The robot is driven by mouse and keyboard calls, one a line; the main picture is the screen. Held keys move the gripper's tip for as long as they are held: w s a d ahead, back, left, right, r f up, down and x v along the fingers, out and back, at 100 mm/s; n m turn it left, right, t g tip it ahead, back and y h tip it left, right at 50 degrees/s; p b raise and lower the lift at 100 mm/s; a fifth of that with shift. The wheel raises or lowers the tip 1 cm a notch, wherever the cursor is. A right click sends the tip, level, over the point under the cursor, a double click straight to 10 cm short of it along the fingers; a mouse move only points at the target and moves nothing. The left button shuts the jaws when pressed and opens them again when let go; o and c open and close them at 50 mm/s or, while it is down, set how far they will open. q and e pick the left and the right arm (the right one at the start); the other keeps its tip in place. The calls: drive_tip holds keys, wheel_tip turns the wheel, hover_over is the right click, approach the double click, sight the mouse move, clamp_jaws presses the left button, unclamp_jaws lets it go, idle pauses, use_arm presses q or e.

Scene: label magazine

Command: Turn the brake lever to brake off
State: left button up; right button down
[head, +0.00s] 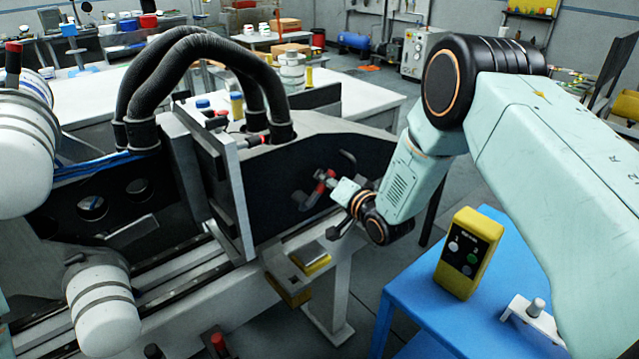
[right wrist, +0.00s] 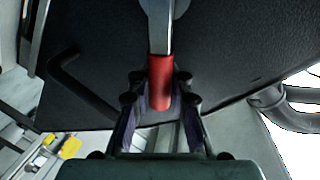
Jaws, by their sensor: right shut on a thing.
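The brake lever has a red grip and a grey metal shank. It stands out from the dark side plate (head: 280,170) of the machine, and its red grip (head: 325,182) shows just beyond my right gripper (head: 336,189) in the head view. In the right wrist view the red grip (right wrist: 160,82) lies between the two fingers of my right gripper (right wrist: 161,103), which is shut on it. The grey shank (right wrist: 160,28) runs up from the grip to a pivot at the top edge. Any brake markings are too small to read. My left gripper is not in view.
A yellow button box (head: 468,252) stands on a blue table (head: 412,290) below my right arm. Black hoses (head: 190,50) arch over the machine. A bent black rod (right wrist: 78,80) is left of the lever in the right wrist view. Rails run along the machine's front.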

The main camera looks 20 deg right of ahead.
drive_tip(key=shift+d+f+m+g+y+b, duration=0.2)
drive_tip(key=shift+d+f+m+b, duration=0.25)
drive_tip(key=shift+f+m, duration=0.3)
drive_tip(key=shift+d+f+m+g+y+b, duration=0.1)
drive_tip(key=shift+d+f+m+g+b, duration=0.15)
drive_tip(key=shift+f+m+b, duration=0.45)
drive_tip(key=shift+r, duration=0.15)
drive_tip(key=c, duration=1.7)
unclamp_jaws()
drive_tip(key=o, duration=0.5)
drive_tip(key=shift+s+d+r, duration=0.15)
drive_tip(key=shift+r, duration=0.15)
drive_tip(key=shift+w+a, duration=0.2)
drive_tip(key=shift+w, duration=0.05)
drive_tip(key=v, duration=1.2)
drive_tip(key=shift+f, duration=0.2)
